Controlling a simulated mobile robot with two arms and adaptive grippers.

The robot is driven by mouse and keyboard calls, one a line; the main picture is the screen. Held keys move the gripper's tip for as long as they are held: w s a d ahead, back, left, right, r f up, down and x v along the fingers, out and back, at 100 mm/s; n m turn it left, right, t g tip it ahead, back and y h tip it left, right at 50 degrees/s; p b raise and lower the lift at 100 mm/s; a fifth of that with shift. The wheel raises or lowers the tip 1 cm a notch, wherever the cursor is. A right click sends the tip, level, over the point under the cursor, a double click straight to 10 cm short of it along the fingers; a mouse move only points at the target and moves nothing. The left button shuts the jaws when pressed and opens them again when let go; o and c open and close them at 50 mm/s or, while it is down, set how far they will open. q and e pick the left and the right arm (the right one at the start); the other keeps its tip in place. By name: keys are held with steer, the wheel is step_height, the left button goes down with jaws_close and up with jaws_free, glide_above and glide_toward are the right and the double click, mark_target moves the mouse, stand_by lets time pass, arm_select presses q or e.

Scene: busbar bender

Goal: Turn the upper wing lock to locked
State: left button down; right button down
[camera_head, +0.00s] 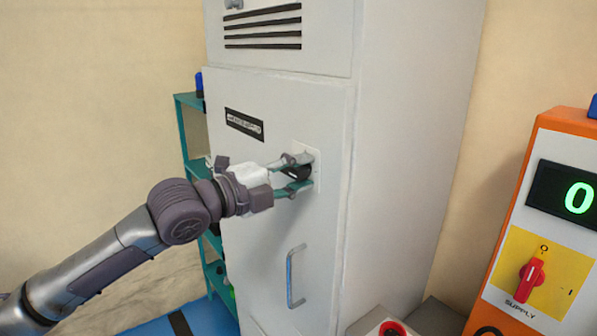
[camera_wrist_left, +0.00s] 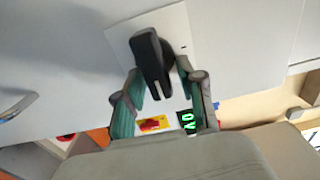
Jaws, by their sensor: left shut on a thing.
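The upper wing lock is a black knob (camera_head: 299,170) on a pale square plate (camera_head: 316,173) on the grey cabinet door. In the left wrist view the black wing (camera_wrist_left: 151,62) stands out from its plate (camera_wrist_left: 182,33), with its near end between my fingers. My left gripper (camera_head: 293,174) is shut on the wing, one finger above and one below it in the head view. The left wrist view shows the green-padded fingers (camera_wrist_left: 160,95) on either side of it. The fingers partly hide the knob in the head view. My right gripper is not in view.
A metal pull handle (camera_head: 294,277) is lower on the cabinet door (camera_head: 260,240). A teal shelf rack (camera_head: 183,125) stands behind at the left. An orange panel (camera_head: 515,190) with a red supply switch (camera_head: 532,277) stands at the right.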

arm_select(q)
steer(key=shift+f, duration=0.1)
steer(key=c, duration=1)
jaws_free()
steer(key=shift+c, duration=0.2)
steer(key=v, duration=1.2)
